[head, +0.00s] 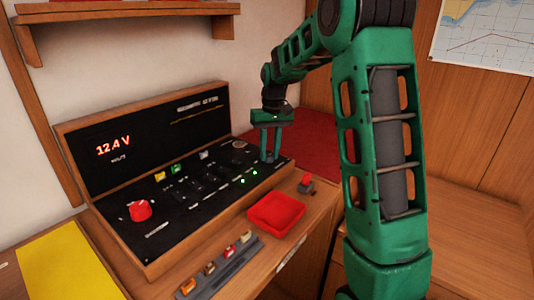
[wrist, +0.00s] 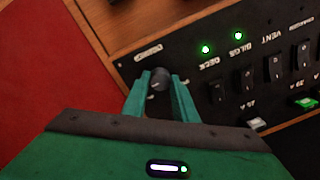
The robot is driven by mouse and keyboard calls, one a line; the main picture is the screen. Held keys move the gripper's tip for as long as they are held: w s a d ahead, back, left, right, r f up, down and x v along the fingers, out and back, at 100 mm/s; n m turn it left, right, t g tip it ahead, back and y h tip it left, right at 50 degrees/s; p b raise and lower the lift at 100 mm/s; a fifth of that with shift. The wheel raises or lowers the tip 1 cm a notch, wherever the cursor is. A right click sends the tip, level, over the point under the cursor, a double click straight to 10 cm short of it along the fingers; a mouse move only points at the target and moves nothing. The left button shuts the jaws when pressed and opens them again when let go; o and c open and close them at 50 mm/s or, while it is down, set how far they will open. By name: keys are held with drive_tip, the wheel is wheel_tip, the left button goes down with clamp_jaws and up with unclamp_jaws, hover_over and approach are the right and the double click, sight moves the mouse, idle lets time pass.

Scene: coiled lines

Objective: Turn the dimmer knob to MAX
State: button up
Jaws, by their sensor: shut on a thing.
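The dimmer knob (wrist: 160,79) is a small dark round knob at the end of the black switch panel, near the label that appears to read DIMMER in the wrist view. My gripper (wrist: 161,88) has its two green fingers on either side of the knob and is shut on it. In the head view my gripper (head: 270,157) points down at the right end of the panel (head: 195,195), and its fingers hide the knob. I cannot read the knob's pointer or a MAX mark.
The panel carries several rocker switches (wrist: 217,91), two lit green lights (wrist: 206,49), a red rotary knob (head: 140,210) and a 12.4 V display (head: 113,146). A red tray (head: 276,211), a small red-topped item (head: 306,183) and a fuse strip (head: 217,265) lie in front.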

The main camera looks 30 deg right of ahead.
sight(271, 155)
drive_tip(key=m, duration=0.5)
drive_tip(key=shift+m, duration=0.4)
idle(0.4)
drive_tip(key=o, duration=1)
drive_tip(key=shift+o, duration=0.2)
wheel_tip(271, 155, up, 11)
drive_tip(key=shift+s+d, duration=0.15)
drive_tip(key=shift+f, duration=0.15)
